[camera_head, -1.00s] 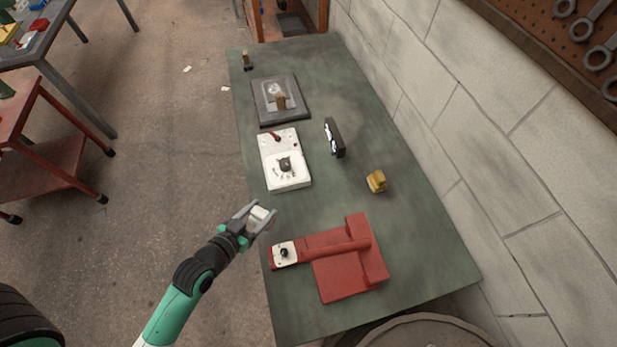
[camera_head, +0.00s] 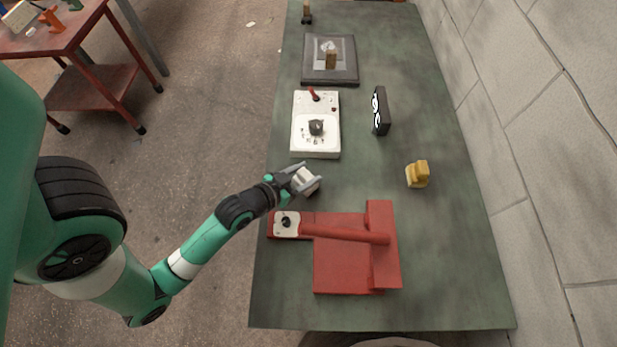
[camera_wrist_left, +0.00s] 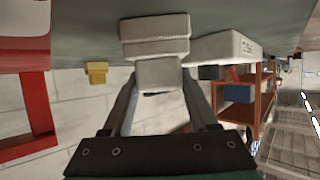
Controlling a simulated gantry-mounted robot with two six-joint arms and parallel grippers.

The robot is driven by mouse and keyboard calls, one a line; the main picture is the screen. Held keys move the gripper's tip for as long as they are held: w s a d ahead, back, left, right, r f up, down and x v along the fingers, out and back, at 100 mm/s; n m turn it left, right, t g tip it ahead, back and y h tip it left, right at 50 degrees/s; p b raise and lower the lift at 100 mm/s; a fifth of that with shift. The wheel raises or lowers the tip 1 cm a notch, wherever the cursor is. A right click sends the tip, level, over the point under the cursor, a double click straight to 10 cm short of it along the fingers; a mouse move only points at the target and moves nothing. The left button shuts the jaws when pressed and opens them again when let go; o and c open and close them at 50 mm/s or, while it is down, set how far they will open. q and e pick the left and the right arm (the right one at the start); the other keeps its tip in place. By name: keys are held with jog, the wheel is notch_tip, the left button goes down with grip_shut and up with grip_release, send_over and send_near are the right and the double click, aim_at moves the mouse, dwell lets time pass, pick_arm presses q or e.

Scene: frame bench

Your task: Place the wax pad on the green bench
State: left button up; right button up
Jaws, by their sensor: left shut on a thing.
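The green bench (camera_head: 455,260) runs away from me down the middle of the head view. My left gripper (camera_head: 304,178) is shut on a small white block, the wax pad (camera_head: 308,183), over the bench's left part. The pad is between the white dial box and the red fixture. In the left wrist view the pad (camera_wrist_left: 157,72) sits between the two fingers, with a wider whitish upper part near the bench surface (camera_wrist_left: 90,20). I cannot tell whether the pad touches the bench. My right gripper is not in view.
The white dial box (camera_head: 316,142) stands just beyond the gripper, and the red fixture (camera_head: 345,262) just nearer. A yellow block (camera_head: 417,175), a dark upright block (camera_head: 380,112) and a grey plate (camera_head: 347,75) are on the bench. Bare bench lies at right.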

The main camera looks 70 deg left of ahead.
pick_arm(q)
jog(key=shift+w+r, duration=0.1)
jog(key=shift+r, duration=0.05)
jog(key=o, duration=1.4)
jog(key=shift+r, duration=0.1)
jog(key=p+v, duration=0.1)
jog(key=v, duration=1.1)
jog(key=shift+p, duration=0.35)
